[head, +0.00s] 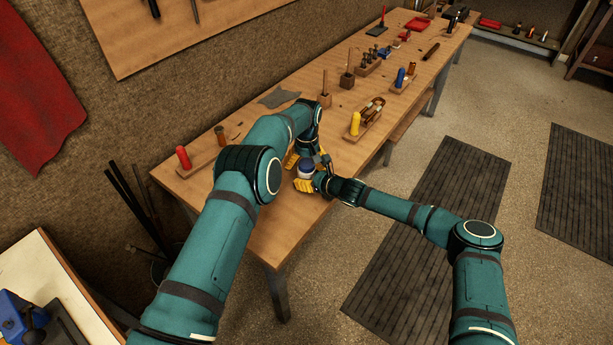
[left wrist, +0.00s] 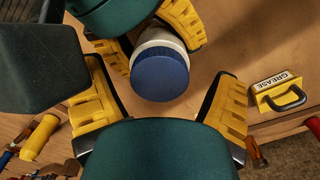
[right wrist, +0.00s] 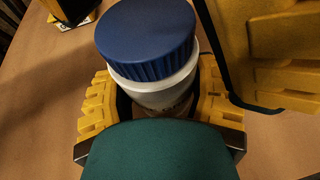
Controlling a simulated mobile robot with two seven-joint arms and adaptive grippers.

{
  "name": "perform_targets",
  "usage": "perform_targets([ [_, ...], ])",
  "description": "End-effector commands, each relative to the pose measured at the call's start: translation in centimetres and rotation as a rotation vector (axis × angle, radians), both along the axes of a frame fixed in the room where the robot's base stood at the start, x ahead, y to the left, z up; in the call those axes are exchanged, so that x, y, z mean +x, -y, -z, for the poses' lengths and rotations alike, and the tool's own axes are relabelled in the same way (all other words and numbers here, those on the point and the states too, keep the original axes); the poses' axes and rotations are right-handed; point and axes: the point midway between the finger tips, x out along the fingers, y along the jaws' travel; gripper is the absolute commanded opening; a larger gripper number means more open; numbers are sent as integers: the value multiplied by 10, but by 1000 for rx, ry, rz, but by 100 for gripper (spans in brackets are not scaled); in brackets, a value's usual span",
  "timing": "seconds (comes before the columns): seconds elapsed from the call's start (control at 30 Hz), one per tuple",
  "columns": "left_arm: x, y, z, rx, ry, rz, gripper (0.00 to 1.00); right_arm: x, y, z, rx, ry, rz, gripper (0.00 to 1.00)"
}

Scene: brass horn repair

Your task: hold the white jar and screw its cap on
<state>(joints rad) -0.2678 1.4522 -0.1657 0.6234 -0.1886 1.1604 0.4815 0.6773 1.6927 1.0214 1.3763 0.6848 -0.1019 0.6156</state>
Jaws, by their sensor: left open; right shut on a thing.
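The white jar (right wrist: 165,92) stands between the fingers of my right gripper (right wrist: 160,108), which is shut on its body. Its ribbed blue cap (right wrist: 147,38) sits on top of the jar; I cannot tell how far it is threaded. In the left wrist view the cap (left wrist: 160,76) faces the camera, with the white jar (left wrist: 158,38) behind it. My left gripper (left wrist: 162,105) is open, its yellow fingers spread to either side and apart from the cap. One of its fingers shows at the upper right in the right wrist view. In the head view both grippers meet at the near part of the bench.
A yellow grease box (left wrist: 282,95) with a black handle is near the jar. On the wooden bench (head: 270,222) stand a holder with a yellow-handled tool (head: 355,124), a red-handled tool (head: 183,157) and several others further back. The bench's near end is bare.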

Motion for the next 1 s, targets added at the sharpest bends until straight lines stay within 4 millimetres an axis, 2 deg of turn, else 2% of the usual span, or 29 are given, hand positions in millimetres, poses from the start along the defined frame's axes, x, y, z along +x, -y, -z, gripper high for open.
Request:
perform_targets([
  [0.2,0,0,0,0,0,0,89,0,0,-1,1,1,0,0],
  [0.23,0,0,0,0,0,0,84,0,0,-1,1,1,0,0],
  [0.37,0,0,0,0,0,0,39,0,0,-1,1,1,0,0],
  [0.4,0,0,0,0,0,0,25,0,0,-1,1,1,0,0],
  [0.43,0,0,0,0,0,0,15,0,0,-1,1,1,0,0],
  [0.63,0,0,0,0,0,11,14,0,0,-1,1,1,0,0],
  [0.83,0,0,0,0,0,149,14,0,0,-1,1,1,0,0],
  [1.0,0,-1,0,1,0,159,14,0,0,-1,0,1,1,0],
])
